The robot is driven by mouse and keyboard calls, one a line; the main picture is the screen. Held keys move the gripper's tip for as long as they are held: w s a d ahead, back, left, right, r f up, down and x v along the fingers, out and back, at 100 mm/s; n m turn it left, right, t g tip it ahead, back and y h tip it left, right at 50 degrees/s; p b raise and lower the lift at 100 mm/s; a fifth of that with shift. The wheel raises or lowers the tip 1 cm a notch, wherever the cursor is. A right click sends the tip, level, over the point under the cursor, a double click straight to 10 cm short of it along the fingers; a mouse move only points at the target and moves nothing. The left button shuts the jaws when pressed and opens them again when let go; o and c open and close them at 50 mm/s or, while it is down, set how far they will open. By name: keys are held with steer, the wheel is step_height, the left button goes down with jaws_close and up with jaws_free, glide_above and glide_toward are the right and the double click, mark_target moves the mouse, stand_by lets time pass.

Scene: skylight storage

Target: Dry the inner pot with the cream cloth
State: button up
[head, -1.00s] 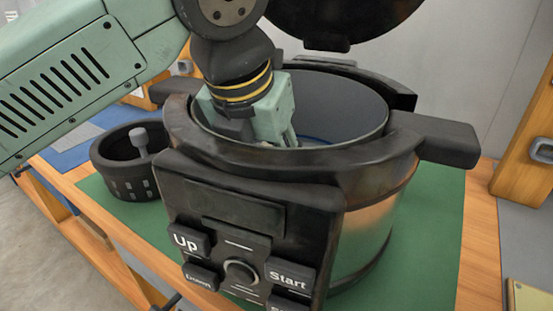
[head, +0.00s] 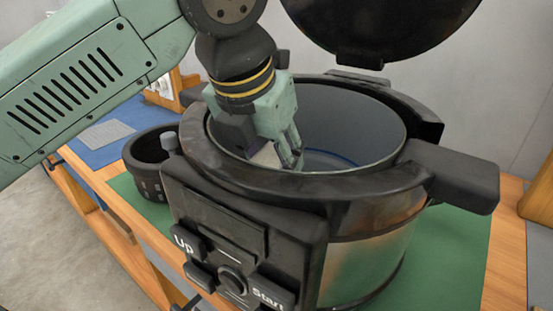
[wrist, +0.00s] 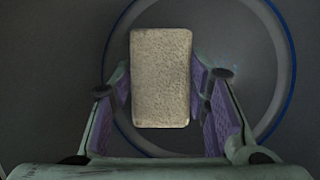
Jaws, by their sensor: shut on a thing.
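The inner pot (head: 355,122) is a grey vessel seated in the black multicooker (head: 235,180), whose lid (head: 380,28) stands open. My gripper (head: 290,158) reaches down inside the pot's rim, towards the near left wall. It is shut on the cream cloth (wrist: 161,78), a thick rectangular pad between the purple-padded fingers in the wrist view. A pale piece of the cloth (head: 267,155) also shows beside the fingers in the head view. Behind the cloth, a blue ring (wrist: 291,60) marks the pot's floor. Whether the cloth touches the pot cannot be told.
A black round basket (head: 148,170) stands left of the cooker on a green mat (head: 455,265). A blue mat (head: 95,145) with a grey patterned sheet lies farther left. The cooker's dark handle (head: 455,175) juts out at the right. Wooden posts stand at both sides.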

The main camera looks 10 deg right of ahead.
steer(key=shift+s+r+p, duration=0.1)
steer(key=shift+r+p, duration=1.85)
steer(key=shift+r, duration=0.95)
steer(key=shift+d+r, duration=0.1)
steer(key=shift+d, duration=0.05)
